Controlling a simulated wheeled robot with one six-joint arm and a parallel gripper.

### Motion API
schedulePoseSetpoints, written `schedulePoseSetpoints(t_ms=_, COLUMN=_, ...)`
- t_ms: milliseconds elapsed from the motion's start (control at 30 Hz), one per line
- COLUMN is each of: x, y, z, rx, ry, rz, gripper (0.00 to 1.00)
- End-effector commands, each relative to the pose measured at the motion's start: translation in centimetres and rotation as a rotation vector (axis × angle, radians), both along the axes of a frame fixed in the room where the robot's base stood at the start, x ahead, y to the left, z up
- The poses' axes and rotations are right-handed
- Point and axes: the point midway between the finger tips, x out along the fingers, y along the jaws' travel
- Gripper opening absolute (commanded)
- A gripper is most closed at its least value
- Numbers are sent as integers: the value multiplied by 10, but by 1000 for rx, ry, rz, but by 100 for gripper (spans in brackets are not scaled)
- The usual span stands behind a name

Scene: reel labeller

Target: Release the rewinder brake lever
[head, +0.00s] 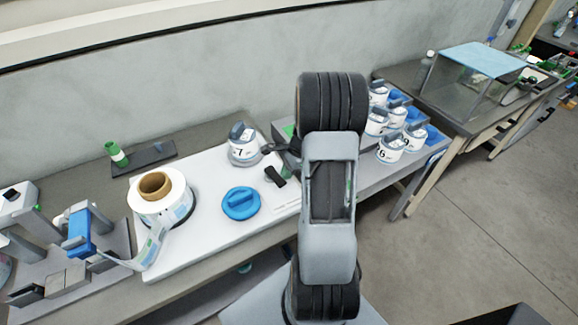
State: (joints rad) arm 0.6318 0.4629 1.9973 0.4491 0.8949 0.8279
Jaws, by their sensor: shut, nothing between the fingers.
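I cannot make out the rewinder brake lever for certain. The labeller stands at the left, with a blue block (79,234) on a grey frame. A label web runs from it to a white reel (158,197) with a brown core on a white board (190,238). My gripper (268,150) shows only in part as a dark shape at the left of my arm, close to the number 7 pot (243,150). It looks shut and empty. A short dark stub (275,176) shows just below it; I cannot tell what it is. My arm hides what lies behind it.
A blue round piece with a handle (240,203) lies on the board. A green-and-white bottle (117,154) stands behind the reel. Several numbered white pots (391,148) sit in a rack at right. A clear box (470,80) stands beyond.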

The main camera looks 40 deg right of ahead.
Motion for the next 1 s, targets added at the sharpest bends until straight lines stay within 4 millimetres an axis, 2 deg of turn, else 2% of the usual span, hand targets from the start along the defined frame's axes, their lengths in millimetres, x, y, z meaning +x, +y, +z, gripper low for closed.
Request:
schedulePoseSetpoints(t_ms=600, x=-7, y=25, z=0, rx=1, ry=1, rz=-397, gripper=0)
schedulePoseSetpoints(t_ms=800, x=-7, y=30, z=0, rx=0, ry=1, rz=-476, gripper=0)
schedulePoseSetpoints(t_ms=1000, x=-7, y=33, z=0, rx=0, ry=1, rz=-471, gripper=0)
